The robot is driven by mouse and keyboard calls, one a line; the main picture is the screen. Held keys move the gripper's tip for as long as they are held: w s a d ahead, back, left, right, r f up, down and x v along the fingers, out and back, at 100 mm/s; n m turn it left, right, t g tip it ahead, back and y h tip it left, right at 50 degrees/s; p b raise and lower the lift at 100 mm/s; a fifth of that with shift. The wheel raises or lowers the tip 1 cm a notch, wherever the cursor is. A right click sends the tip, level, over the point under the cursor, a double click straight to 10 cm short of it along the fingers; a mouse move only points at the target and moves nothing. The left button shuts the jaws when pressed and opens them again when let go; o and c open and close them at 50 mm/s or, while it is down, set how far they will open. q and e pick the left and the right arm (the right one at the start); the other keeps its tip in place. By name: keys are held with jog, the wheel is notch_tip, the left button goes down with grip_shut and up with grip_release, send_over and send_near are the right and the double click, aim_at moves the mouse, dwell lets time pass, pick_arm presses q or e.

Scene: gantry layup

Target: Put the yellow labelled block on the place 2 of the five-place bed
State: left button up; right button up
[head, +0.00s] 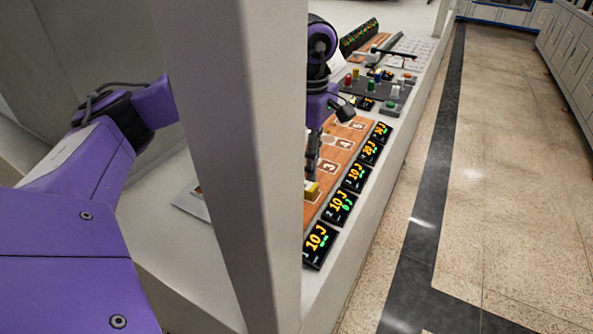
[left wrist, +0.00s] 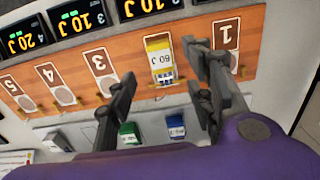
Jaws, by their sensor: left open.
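The yellow block (left wrist: 159,61), with a white label reading about "60 J", sits on the wooden five-place bed (left wrist: 137,58) between the cards 3 and 1, where the place 2 card is hidden. In the head view the block (head: 311,190) shows at the bed's near end, partly covered by a grey post. My left gripper (left wrist: 160,68) is open, with one finger on each side of the block and a visible gap to it. In the head view the left gripper (head: 313,172) points down just above the block. My right gripper is out of view.
Black displays (head: 340,207) line the bed's edge. A green block (left wrist: 129,133) and a blue block (left wrist: 175,126) stand beside the bed. A grey post (head: 240,150) stands in front of my left arm. Places 3 (left wrist: 101,62), 4 and 5 look empty.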

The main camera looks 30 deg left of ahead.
pick_arm(q)
jog(key=shift+r, duration=2.35)
